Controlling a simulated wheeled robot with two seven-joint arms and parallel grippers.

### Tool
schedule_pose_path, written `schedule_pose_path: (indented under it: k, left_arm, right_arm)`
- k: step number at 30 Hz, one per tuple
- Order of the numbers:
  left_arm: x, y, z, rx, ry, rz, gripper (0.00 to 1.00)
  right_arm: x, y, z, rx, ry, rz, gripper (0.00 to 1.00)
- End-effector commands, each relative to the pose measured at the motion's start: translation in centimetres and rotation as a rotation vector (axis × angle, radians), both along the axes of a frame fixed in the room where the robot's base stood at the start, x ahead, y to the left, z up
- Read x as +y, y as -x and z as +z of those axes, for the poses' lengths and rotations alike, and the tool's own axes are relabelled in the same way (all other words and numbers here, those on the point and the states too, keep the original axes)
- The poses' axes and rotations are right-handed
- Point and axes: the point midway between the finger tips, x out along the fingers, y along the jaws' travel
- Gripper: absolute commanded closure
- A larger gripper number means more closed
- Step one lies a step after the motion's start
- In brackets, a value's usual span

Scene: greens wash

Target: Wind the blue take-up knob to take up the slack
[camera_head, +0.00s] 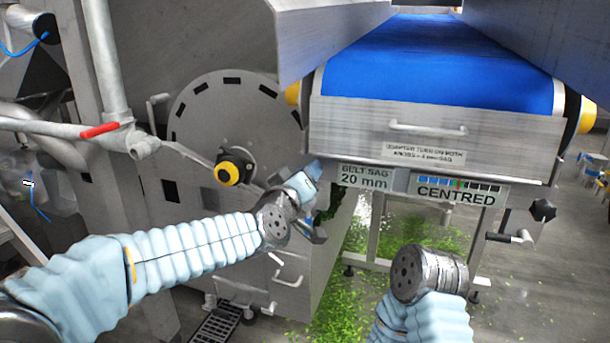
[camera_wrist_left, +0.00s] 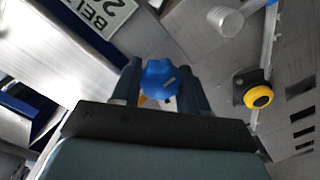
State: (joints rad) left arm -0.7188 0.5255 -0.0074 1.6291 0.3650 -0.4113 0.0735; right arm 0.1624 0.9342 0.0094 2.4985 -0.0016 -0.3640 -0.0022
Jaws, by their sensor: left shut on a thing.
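The blue take-up knob (camera_wrist_left: 160,78) sits between the two dark fingers of my left gripper (camera_wrist_left: 158,88) in the left wrist view; the gripper is shut on it. In the head view my left gripper (camera_head: 310,182) is at the left front corner of the blue belt conveyor (camera_head: 430,65), where a bit of blue shows; the knob is mostly hidden there. A sign beside it reads "BELT SAG 20 mm" (camera_head: 365,180), and the one to its right reads "CENTRED" (camera_head: 456,192). My right arm ends at the lower right, with its gripper not visible.
A round steel disc with a yellow-and-black button (camera_head: 228,173) is left of my left gripper. A red-handled pipe (camera_head: 100,130) is further left. A black star knob (camera_head: 543,209) is at the conveyor's right. Green leaf scraps (camera_head: 420,238) litter the floor.

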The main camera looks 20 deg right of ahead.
Motion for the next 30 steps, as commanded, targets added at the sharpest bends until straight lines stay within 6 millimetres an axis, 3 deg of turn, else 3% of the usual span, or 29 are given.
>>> schedule_pose_path:
  k: [8, 9, 13, 23, 30]
  left_arm:
    - [0.2, -0.1, 0.1, -0.001, 0.002, 0.004, 0.86]
    - [0.2, -0.1, 0.1, -0.001, 0.002, 0.004, 0.50]
    - [0.1, -0.1, 0.1, -0.001, 0.002, 0.003, 0.32]
    - [0.3, 0.3, 0.1, -0.001, 0.002, 0.000, 0.32]
    - [2.8, 4.0, 0.0, -0.003, 0.002, 0.000, 0.32]
  right_arm:
    - [0.0, 0.0, 0.0, 0.000, 0.000, 0.000, 0.57]
    - [0.0, 0.0, 0.0, 0.000, 0.000, 0.000, 0.57]
    - [0.0, 0.0, 0.0, 0.000, 0.000, 0.000, 0.57]
    - [0.0, 0.0, -0.1, -0.001, 0.000, 0.000, 0.57]
    - [-0.2, -0.1, -0.9, -0.002, 0.003, -0.004, 0.57]
